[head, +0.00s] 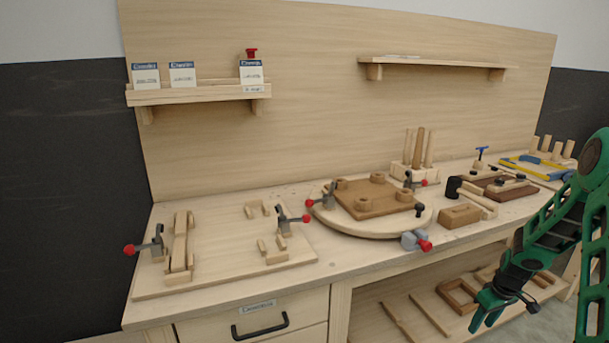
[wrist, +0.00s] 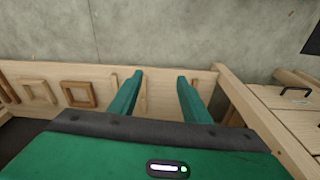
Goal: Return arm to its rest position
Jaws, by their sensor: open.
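My green arm comes in from the right edge of the head view. My gripper (head: 490,315) hangs at its end, in front of the bench's lower shelf and below the worktop (head: 290,195). In the wrist view its two green fingers (wrist: 158,88) stand apart with a gap between them. Nothing is held between them. The fingers point over the lower shelf (wrist: 200,75), with the floor beyond.
The worktop holds a left fixture board (head: 210,285), a round turntable (head: 340,228) with a wooden seat piece (head: 372,203), and a mallet (head: 470,195). Wooden frames (head: 455,297) and strips lie on the lower shelf. A drawer (head: 255,318) is closed.

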